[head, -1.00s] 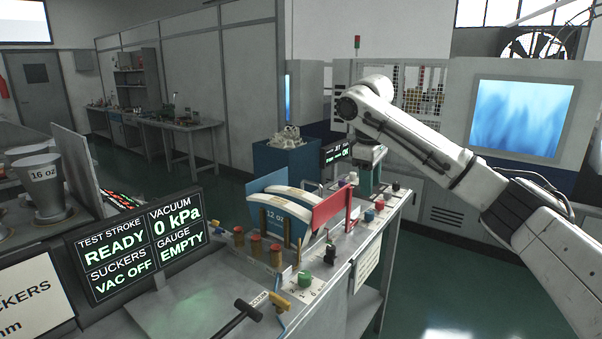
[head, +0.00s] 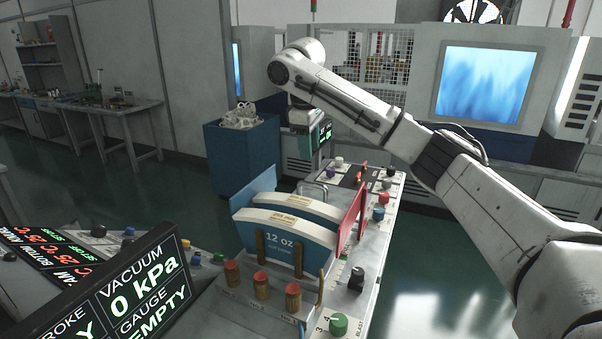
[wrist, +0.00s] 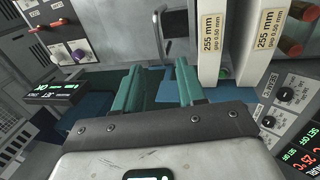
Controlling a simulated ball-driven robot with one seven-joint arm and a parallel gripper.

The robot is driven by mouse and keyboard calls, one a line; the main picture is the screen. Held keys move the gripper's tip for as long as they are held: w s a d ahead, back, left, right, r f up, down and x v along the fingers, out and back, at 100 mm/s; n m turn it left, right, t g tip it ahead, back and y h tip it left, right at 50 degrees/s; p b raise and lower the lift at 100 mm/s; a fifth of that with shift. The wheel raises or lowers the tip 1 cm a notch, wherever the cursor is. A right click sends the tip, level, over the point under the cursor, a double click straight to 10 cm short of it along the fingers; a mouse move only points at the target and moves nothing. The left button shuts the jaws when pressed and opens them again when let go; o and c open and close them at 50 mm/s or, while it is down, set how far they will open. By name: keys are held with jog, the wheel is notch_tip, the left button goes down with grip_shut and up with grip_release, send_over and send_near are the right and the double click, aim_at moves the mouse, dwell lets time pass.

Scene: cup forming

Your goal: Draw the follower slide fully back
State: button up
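The follower slide is not marked by name. An upright red plate (head: 351,220) stands on the bench at the right end of the stack of blanks and may be part of it. A metal bail handle (wrist: 160,38) is beyond the fingertips. The red plate is not visible in the wrist view.
Red-topped posts (head: 262,285) stand in front of the blanks. Knobs, including a green one (head: 338,324) and a blue one (head: 378,213), line the bench's right side. A display reading 0 kPa (head: 125,290) blocks the lower left. A blue bin (head: 240,160) stands behind.

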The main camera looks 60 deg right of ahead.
aim_at(312, 184)
jog(key=f, duration=0.3)
jog(key=d+f+p, duration=0.1)
jog(key=f, duration=0.2)
jog(key=d+f, duration=0.1)
jog(key=f, duration=0.3)
jog(key=shift+f+p, duration=0.1)
jog(key=shift+p, duration=0.25)
jog(key=shift+c, duration=0.2)
grip_shut()
